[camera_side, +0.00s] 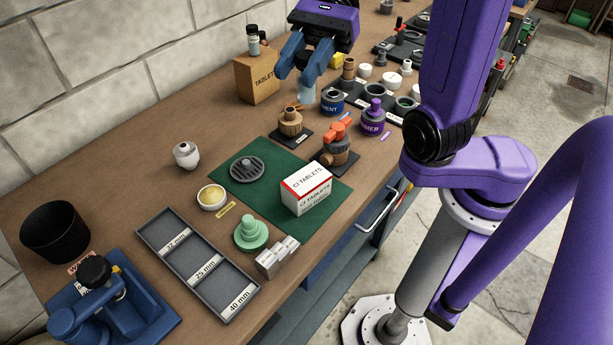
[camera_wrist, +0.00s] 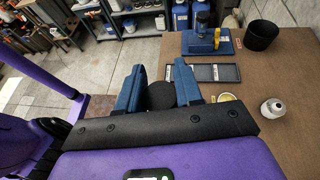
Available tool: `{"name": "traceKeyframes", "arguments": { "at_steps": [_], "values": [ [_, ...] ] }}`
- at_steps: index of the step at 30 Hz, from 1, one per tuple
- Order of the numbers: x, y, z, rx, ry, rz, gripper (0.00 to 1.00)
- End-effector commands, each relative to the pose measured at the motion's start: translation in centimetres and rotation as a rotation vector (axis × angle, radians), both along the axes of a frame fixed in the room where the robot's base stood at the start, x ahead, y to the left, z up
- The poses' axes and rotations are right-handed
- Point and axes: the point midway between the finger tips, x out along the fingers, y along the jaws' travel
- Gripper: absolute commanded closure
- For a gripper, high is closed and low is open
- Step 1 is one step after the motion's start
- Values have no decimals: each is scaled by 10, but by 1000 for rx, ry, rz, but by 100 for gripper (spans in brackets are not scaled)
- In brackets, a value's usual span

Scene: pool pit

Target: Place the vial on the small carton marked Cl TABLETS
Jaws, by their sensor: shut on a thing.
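My gripper (camera_side: 295,74) is at the back of the bench, pointing down, its blue fingers shut on a vial. The pale, translucent lower part of the vial (camera_side: 306,95) shows below the fingers, roughly upright; I cannot tell whether it touches the bench. In the wrist view its dark round top (camera_wrist: 161,96) sits between the fingers. The small white carton with a red stripe marked Cl TABLETS (camera_side: 306,190) stands on the green mat, well in front of my gripper. Its top face looks bare.
A brown TABLETS carton (camera_side: 257,78) with a dark-capped bottle (camera_side: 253,40) on top stands left of my gripper. A drain grate (camera_side: 247,169) is on the mat (camera_side: 232,190).

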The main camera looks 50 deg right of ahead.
Motion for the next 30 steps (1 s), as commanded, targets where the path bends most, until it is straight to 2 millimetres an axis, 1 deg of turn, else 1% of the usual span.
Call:
{"name": "traceKeyframes", "arguments": {
  "at_steps": [1, 3, 12, 18, 25, 30],
  "values": [
    [2, 0, 4, -1, -3, -32, 94],
    [2, 0, -13, 3, 9, -24, 94],
    [2, 0, -65, 3, 8, -21, 94],
    [2, 0, -95, 2, 6, -18, 94],
    [1, 0, -114, 1, 3, -19, 94],
    [1, 0, -135, 1, 5, -17, 94]
  ]
}}
